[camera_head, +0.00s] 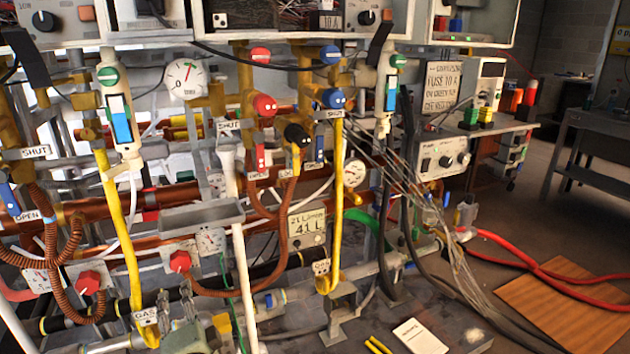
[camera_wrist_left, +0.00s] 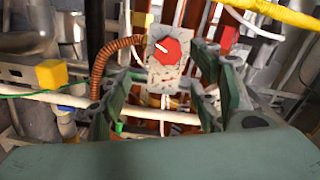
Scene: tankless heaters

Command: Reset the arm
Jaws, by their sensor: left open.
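My left gripper (camera_head: 176,300) is low in the head view, in front of the pipework, below a red knob (camera_head: 180,261) on a small pale plate. In the left wrist view its two grey-green fingers (camera_wrist_left: 160,95) stand apart with nothing held between them. A red knob (camera_wrist_left: 166,49) on a worn pale plate shows ahead of and between the fingers, apart from them. I cannot tell for sure which knob of the head view this is. My right gripper is not in view.
Yellow pipes (camera_head: 335,200), hoses and valves crowd the front. A corrugated orange hose (camera_wrist_left: 100,62) and a yellow block (camera_wrist_left: 52,73) lie near the left gripper. A white card (camera_head: 420,337) lies at lower right. Open floor (camera_head: 560,225) is at the right.

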